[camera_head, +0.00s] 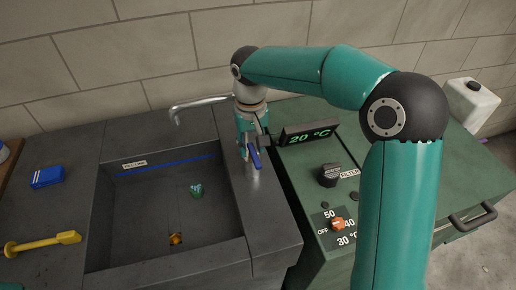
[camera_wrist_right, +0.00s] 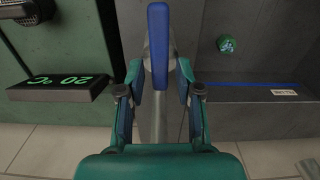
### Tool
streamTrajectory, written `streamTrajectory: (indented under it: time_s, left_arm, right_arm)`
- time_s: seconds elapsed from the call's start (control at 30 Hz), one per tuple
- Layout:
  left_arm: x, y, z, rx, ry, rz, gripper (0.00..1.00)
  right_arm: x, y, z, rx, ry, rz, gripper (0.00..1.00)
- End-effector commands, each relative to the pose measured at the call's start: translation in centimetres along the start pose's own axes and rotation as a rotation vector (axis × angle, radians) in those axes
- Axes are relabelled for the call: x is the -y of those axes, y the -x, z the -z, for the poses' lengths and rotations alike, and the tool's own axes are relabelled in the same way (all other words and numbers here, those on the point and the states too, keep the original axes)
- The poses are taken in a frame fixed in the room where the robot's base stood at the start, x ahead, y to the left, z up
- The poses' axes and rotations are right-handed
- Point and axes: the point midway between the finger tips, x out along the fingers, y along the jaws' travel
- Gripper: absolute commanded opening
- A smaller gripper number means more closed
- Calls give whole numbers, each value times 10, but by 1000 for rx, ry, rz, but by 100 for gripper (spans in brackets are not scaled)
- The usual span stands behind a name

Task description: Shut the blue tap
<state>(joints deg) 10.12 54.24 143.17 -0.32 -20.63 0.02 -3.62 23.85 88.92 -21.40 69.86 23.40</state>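The blue tap lever (camera_head: 254,157) stands at the right rim of the dark sink, near the base of the silver spout (camera_head: 200,103). In the right wrist view the long blue lever (camera_wrist_right: 158,45) lies between my right gripper's fingers. My right gripper (camera_head: 247,148) reaches down over the tap from above. In the wrist view its fingertips (camera_wrist_right: 159,80) are apart, with a visible gap on each side of the lever.
The sink (camera_head: 140,245) holds a green object (camera_head: 196,190) and a small orange object (camera_head: 175,239). A 20 °C display (camera_head: 308,133), black knob (camera_head: 329,174) and orange dial (camera_head: 337,223) are on the green cabinet. A blue block (camera_head: 47,177) and yellow tool (camera_head: 42,241) lie left.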

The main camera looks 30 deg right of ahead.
Motion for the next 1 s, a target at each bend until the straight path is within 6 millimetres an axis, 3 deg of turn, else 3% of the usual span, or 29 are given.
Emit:
streamTrajectory:
  time_s: [0.5, 1.0]
  left_arm:
    - [-17, 48, 0, 0, 0, 0, 40]
    - [-18, 50, 0, 0, 0, 0, 40]
  right_arm:
    - [0, 57, 0, 1, 2, 0, 35]
    - [0, 62, 0, 0, 2, 1, 35]
